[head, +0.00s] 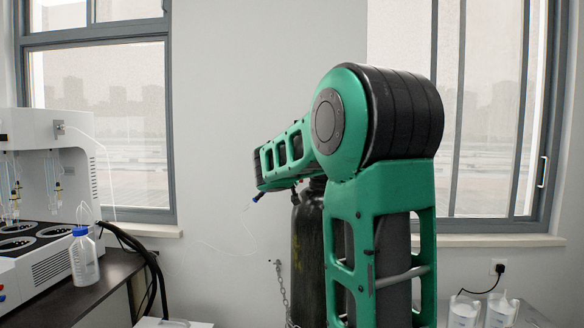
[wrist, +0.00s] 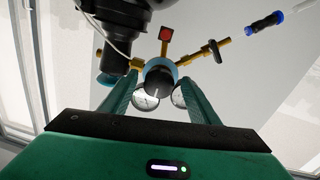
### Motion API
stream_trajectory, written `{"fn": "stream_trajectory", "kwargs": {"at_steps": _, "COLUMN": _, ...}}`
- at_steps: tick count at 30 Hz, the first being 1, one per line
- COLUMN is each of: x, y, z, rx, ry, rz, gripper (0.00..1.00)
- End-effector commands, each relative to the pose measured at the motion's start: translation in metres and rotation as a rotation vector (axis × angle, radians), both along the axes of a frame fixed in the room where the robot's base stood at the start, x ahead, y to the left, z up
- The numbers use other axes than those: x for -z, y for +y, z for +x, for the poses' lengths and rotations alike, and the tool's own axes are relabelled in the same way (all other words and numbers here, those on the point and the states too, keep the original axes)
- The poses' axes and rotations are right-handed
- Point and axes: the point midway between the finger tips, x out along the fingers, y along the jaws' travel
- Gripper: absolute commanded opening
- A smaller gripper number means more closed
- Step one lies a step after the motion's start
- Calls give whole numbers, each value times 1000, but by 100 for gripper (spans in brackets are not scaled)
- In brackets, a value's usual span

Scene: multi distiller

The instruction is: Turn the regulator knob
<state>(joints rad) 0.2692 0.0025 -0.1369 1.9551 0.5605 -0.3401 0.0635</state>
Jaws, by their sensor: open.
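In the wrist view, my gripper (wrist: 158,82) is open, its two green fingers pointing at the regulator. The regulator's dark round knob (wrist: 160,78) lies between the fingertips in the picture. I cannot tell whether either finger touches it. A blue collar sits behind the knob. Two round gauges (wrist: 145,98) show between the fingers, partly covered by them. In the head view, my arm hides my gripper and most of the regulator. The dark gas cylinder (head: 305,250) stands partly behind my arm.
A black and blue fitting (wrist: 263,22) shows at the upper right of the wrist view. A white distiller (head: 40,190) and a clear bottle with a blue cap (head: 84,258) stand on the left bench. A chain (head: 283,290) hangs beside the cylinder. White containers (head: 465,312) stand at right.

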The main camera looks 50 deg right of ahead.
Motion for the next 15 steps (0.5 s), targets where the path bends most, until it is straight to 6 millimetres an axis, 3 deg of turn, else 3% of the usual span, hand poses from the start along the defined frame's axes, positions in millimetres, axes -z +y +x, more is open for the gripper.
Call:
{"fn": "stream_trajectory", "kwargs": {"at_steps": 3, "x": 0, "y": 0, "z": 0, "rx": 0, "ry": 0, "rz": 0, "gripper": 53}}
{"fn": "stream_trajectory", "kwargs": {"at_steps": 8, "x": 0, "y": 0, "z": 0, "rx": 0, "ry": 0, "rz": 0, "gripper": 15}}
{"fn": "stream_trajectory", "kwargs": {"at_steps": 15, "x": 0, "y": 1, "z": 0, "rx": -1, "ry": -7, "rz": 7, "gripper": 14}}
